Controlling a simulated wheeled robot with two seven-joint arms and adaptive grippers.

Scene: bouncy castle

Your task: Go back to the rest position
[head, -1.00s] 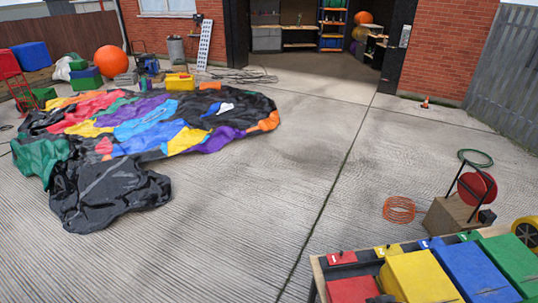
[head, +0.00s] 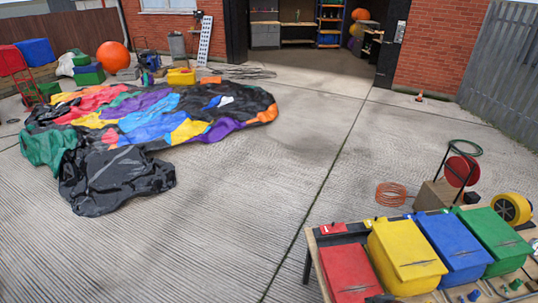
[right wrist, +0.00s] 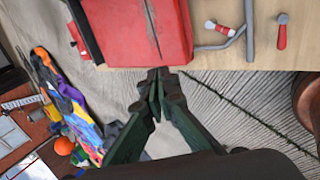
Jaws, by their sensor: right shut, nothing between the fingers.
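My right gripper (right wrist: 157,92) shows in the right wrist view with its dark green fingers together and nothing between them. It is close to the edge of a wooden workbench, beside a red bin (right wrist: 135,30). In the head view the same red bin (head: 347,270) stands at the left end of the workbench (head: 318,240). A small dark part shows at the bottom edge in front of the bin, too little to identify. My left gripper is in neither view.
Yellow (head: 405,255), blue (head: 452,245) and green (head: 492,240) bins stand beside the red one. A hose reel (head: 462,170) and an orange coil (head: 391,194) are behind the bench. A deflated bouncy castle (head: 150,125) lies at left. The concrete between is clear.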

